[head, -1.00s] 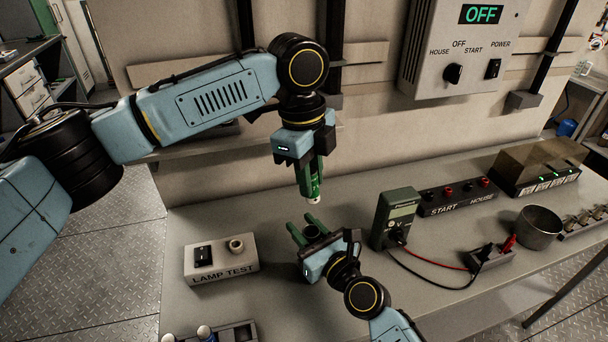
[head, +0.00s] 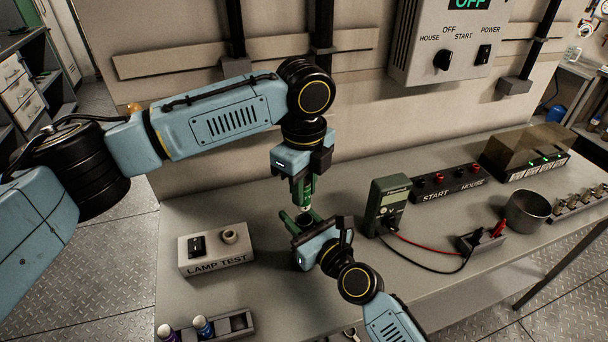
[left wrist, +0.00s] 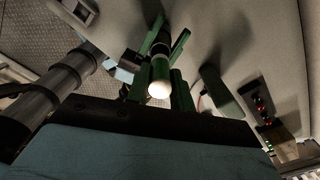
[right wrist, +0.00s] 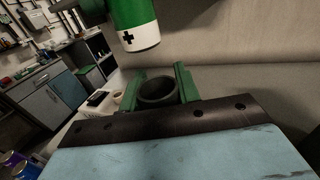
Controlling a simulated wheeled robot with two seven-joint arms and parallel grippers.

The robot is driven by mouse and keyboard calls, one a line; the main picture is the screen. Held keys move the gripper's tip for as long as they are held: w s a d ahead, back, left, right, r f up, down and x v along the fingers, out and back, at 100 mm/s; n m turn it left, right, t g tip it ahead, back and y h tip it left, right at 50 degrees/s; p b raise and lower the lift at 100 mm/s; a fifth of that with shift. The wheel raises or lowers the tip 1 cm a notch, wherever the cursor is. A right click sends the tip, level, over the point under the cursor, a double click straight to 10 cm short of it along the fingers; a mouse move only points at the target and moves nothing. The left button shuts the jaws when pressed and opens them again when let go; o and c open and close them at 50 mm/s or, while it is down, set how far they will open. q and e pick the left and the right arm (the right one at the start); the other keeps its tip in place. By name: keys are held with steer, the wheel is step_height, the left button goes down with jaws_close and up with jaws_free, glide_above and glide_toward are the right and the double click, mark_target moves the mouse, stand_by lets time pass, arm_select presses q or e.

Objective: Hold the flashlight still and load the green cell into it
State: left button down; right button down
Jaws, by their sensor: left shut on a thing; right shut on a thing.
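My left gripper (head: 301,180) is shut on the green cell (head: 307,203) and holds it upright, pointing down, just above the flashlight (head: 305,219). My right gripper (head: 299,228) is shut around the flashlight, a dark open-topped tube held upright. In the right wrist view the flashlight's round open mouth (right wrist: 158,88) sits between the green fingers. The cell's white lower end with a black plus mark (right wrist: 140,36) hangs above it, apart and a little left of the mouth. The left wrist view shows the cell's pale end (left wrist: 159,89). Most of the flashlight's body is hidden.
A lamp test box (head: 216,250) stands left of the flashlight. A green multimeter (head: 386,206) stands close on the right, its leads running to a small block. A rack with several cells (head: 226,326) is at the front left. A metal cup (head: 527,211) is at the right.

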arm_select(q)
steer(key=shift+f, duration=1.15)
steer(key=shift+f, duration=1.7)
stand_by(0.7)
steer(key=c, duration=1.1)
jaws_free()
steer(key=shift+c, duration=0.2)
step_height(320, 180, up, 12)
step_height(320, 180, up, 9)
glide_above(304, 208)
steer(key=w, duration=0.1)
steer(key=shift+w, duration=0.15)
stand_by(0.5)
